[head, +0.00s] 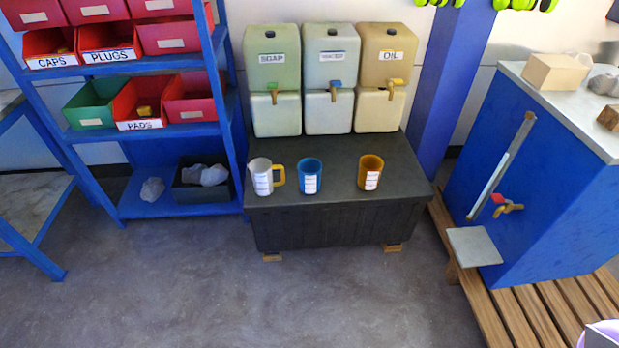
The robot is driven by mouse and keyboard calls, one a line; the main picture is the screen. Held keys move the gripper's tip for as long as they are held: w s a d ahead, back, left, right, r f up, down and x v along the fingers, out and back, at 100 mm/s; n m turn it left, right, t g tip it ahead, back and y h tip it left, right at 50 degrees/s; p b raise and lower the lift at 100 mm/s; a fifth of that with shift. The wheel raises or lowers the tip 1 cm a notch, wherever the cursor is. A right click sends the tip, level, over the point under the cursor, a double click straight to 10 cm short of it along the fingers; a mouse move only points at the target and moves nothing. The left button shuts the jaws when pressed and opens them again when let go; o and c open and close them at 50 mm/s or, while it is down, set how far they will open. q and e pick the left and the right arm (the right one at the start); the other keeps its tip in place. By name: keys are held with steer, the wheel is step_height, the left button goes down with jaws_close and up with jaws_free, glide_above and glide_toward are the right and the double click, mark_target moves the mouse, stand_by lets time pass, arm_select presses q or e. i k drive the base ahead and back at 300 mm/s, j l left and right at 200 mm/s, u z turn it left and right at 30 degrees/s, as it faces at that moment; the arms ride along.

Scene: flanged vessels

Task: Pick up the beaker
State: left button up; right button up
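Three beaker-like cups stand upright in a row on a dark chest. The left one is a white cup (261,177) with a yellow handle and a white label. The middle one is a blue cup (310,176) with a white label. The right one is an amber-brown cup (370,173) with a white label. I cannot tell which one the task calls the beaker. Neither of my grippers can be made out in the head view.
Soap (273,75), water-like (329,75) and oil (389,75) dispensers with taps stand behind the cups on the dark chest (330,225). A blue shelf (150,207) with bins is left, a blue tank (560,190) on a wooden pallet right. The floor in front is clear.

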mark_target(310, 169)
steer(key=i+l, duration=0.95)
steer(key=i+l+u, duration=0.15)
steer(key=i+l, duration=0.8)
steer(key=l, duration=0.1)
